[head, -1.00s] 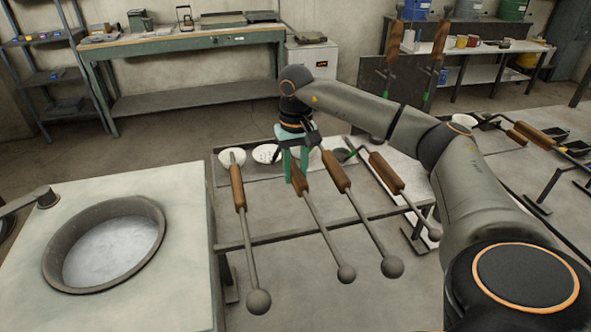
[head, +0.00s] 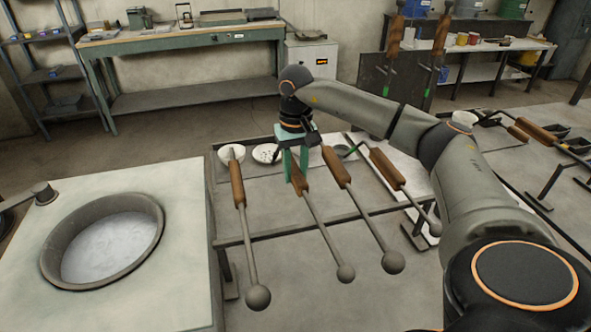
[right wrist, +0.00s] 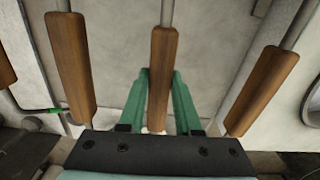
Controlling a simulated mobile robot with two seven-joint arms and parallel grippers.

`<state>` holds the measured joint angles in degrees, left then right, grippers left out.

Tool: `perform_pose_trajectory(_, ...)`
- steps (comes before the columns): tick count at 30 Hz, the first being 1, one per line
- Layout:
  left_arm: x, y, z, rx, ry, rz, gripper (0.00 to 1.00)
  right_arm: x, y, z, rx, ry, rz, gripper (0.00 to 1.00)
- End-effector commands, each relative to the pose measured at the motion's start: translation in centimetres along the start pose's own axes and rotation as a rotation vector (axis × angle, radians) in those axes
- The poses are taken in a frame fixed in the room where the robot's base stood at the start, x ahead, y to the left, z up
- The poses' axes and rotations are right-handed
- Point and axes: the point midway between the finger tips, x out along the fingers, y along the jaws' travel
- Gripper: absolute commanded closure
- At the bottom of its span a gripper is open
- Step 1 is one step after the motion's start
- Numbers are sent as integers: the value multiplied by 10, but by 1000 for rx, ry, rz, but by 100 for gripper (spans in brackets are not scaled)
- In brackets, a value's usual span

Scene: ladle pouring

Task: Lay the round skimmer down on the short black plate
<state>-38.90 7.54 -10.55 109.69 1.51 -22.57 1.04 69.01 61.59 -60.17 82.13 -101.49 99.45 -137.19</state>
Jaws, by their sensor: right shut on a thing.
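My right gripper (head: 294,163) has green fingers, shut on the wooden handle of a ball-ended tool (head: 318,228), second from the left on a rack. In the right wrist view the held handle (right wrist: 162,80) runs between the fingers (right wrist: 160,103). The tool's rod still lies over the rack bar. I cannot single out the round skimmer with certainty; a small dark round head with a green-marked rod (head: 352,152) lies just right of the gripper. I cannot tell which surface is the short black plate. My left gripper is not in view.
Similar tools flank the held one, with handles (head: 237,184) and (head: 336,167) close by. A round basin (head: 60,276) sits left. Black trays (head: 577,147) lie far right. A dark upright panel (head: 372,78) stands behind.

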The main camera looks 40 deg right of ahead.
Motion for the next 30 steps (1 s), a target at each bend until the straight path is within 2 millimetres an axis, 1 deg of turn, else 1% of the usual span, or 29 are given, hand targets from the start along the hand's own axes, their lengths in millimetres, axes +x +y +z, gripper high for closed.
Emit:
perform_pose_trajectory(2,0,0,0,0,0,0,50,0,0,-1,0,4,-3,100)
perform_pose_trajectory(3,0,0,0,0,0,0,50,-1,0,-1,0,4,-3,63)
perform_pose_trajectory(11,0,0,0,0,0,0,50,0,0,0,0,2,-1,34)
perform_pose_trajectory(12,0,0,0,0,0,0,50,0,0,0,0,1,-1,33)
perform_pose_trajectory(18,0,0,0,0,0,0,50,2,0,1,0,-3,3,33)
perform_pose_trajectory(22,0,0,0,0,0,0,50,-5,0,0,0,0,0,33)
perform_pose_trajectory(26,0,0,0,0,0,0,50,-26,0,-1,0,4,-2,33)
perform_pose_trajectory(30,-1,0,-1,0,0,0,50,-58,-1,-1,0,4,-3,33)
